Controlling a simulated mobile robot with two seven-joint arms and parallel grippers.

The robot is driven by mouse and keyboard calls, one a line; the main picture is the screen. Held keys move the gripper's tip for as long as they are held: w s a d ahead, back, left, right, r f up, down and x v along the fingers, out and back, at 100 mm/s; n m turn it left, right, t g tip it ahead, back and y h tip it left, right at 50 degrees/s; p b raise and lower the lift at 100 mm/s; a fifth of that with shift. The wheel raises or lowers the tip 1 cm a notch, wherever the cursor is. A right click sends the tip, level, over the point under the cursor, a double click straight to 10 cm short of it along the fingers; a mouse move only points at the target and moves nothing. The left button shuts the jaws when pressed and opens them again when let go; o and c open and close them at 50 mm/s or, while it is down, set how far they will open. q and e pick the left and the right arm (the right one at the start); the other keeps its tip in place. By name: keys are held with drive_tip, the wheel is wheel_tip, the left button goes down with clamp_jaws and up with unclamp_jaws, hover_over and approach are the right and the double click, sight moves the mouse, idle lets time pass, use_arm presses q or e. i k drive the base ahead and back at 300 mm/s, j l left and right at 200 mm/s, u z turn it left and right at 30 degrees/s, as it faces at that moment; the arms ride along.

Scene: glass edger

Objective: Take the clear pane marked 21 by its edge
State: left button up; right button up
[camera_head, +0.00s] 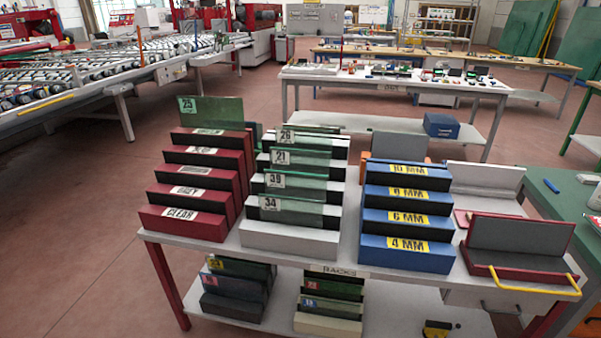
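The pane marked 21 (308,158) stands upright in the white rack (288,238) on the table, in the second slot from the back. It is see-through with a slight green tint, and its white label is at its left end. Its lower part is hidden in the rack. A pane marked 26 (310,141) stands behind it. Panes marked 39 (305,184) and 34 (300,210) stand in front of it. Neither of my grippers is in view.
A red rack (182,224) with a pane marked 25 (222,112) stands left, a blue rack (405,257) right. Beyond are a padded red tray (515,265) and a yellow handle (535,287). More racks fill the lower shelf. Open floor (70,200) lies left.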

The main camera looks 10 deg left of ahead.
sight(288, 160)
drive_tip(key=j+z, duration=0.15)
drive_tip(key=z, duration=0.5)
drive_tip(key=j+z, duration=0.65)
drive_tip(key=j, duration=0.2)
drive_tip(key=j+z, duration=0.15)
drive_tip(key=j, duration=0.3)
drive_tip(key=k+j+z, duration=0.15)
drive_tip(key=j, duration=0.3)
drive_tip(key=k+j, duration=0.1)
drive_tip(key=j, duration=0.8)
drive_tip(key=k+j+z, duration=0.1)
drive_tip(key=j, duration=0.35)
drive_tip(key=k+j, duration=0.15)
drive_tip(key=j, duration=0.25)
drive_tip(key=k+j, duration=0.1)
drive_tip(key=j, duration=0.35)
